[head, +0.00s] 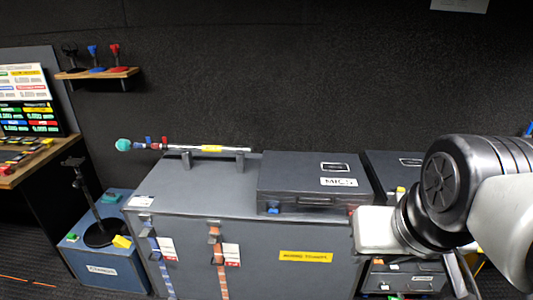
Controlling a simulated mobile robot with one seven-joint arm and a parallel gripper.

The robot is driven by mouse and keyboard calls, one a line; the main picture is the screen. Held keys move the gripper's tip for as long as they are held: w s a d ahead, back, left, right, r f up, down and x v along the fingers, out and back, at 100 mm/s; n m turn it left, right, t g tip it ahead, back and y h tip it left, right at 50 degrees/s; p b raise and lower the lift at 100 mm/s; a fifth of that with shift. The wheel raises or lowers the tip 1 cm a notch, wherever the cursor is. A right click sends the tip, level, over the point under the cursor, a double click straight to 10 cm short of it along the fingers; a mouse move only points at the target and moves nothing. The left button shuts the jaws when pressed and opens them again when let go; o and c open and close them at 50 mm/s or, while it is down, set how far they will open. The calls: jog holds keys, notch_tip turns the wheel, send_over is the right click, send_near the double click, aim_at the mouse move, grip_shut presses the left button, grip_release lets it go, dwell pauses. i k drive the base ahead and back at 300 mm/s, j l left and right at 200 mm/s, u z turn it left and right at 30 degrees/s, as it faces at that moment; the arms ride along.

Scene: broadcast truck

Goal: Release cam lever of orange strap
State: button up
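The orange strap (222,275) hangs down the front of a large grey case (185,203), left of the case's middle. Its cam lever (214,232), a small brown-grey buckle, sits at the strap's top near the case's upper edge. Whether the lever is closed or raised is too small to tell. A white and red tag (231,254) hangs just right of the strap. My arm comes in from the right; the pale block at its end, part of my gripper (380,231), is at the case's right end, well right of the orange strap. Its fingers cannot be made out.
A blue strap (155,252) with its own buckle and tag is left of the orange one. A "MICS" case (290,177) and a boom pole (190,148) on supports lie on top. A blue box (115,263) with a stand is at left.

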aim_at(213, 239)
jog(key=u, duration=0.75)
jog(key=k+u, duration=0.25)
jog(key=i+j, duration=0.2)
jog(key=i, duration=0.2)
jog(key=i+j+u, duration=0.1)
jog(key=i+j, duration=0.15)
jog(key=i, duration=0.2)
jog(key=i+j, duration=0.15)
jog(key=i, duration=0.25)
